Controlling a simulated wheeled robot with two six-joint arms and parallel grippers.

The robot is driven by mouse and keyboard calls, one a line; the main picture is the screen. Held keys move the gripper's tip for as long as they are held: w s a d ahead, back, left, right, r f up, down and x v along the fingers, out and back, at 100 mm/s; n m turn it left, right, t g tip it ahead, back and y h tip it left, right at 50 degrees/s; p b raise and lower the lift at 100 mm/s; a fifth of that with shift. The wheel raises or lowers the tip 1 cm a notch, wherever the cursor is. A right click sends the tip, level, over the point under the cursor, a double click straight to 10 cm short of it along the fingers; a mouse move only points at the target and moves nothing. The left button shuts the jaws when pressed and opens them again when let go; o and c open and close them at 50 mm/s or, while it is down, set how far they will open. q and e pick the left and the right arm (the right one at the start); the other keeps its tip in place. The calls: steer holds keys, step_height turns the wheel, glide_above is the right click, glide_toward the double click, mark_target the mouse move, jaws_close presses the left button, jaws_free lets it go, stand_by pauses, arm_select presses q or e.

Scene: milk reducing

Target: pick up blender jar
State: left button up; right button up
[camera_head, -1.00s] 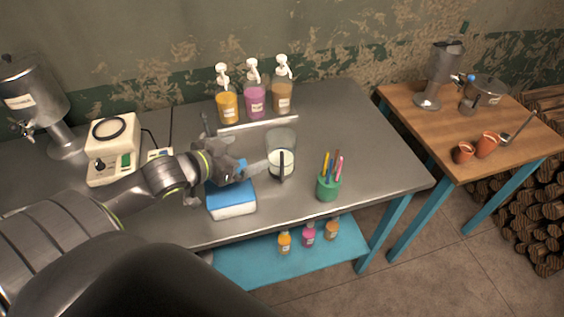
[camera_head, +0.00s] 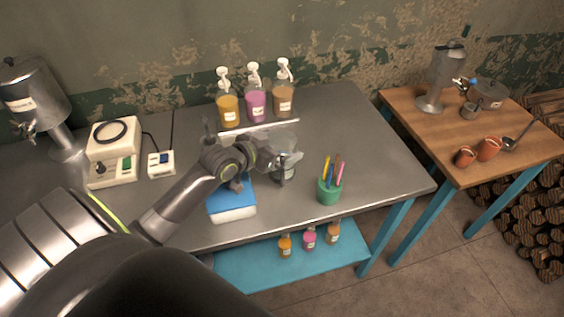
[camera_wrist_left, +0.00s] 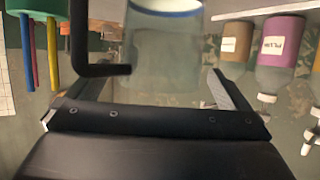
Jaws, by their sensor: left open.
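The blender jar (camera_head: 284,141) is a clear glass jar standing on the metal table, right of the blue-and-white block. My left gripper (camera_head: 281,160) is at the jar and covers much of it in the head view. In the left wrist view, which looks upside down, the jar (camera_wrist_left: 165,45) is straight ahead of the open left gripper (camera_wrist_left: 140,95), with its black handle (camera_wrist_left: 92,45) to the left. I cannot tell whether the fingers touch the glass. My right gripper is not in view.
The blue-and-white block (camera_head: 231,203) lies under my left wrist. A green cup of pens (camera_head: 329,190) stands right of the jar. Several pump bottles (camera_head: 256,105) stand behind it. A white blender base (camera_head: 112,155) is at the left.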

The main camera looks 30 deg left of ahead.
arm_select(q)
steer(key=shift+x, duration=0.8)
steer(key=shift+s, duration=0.1)
steer(key=c, duration=1.6)
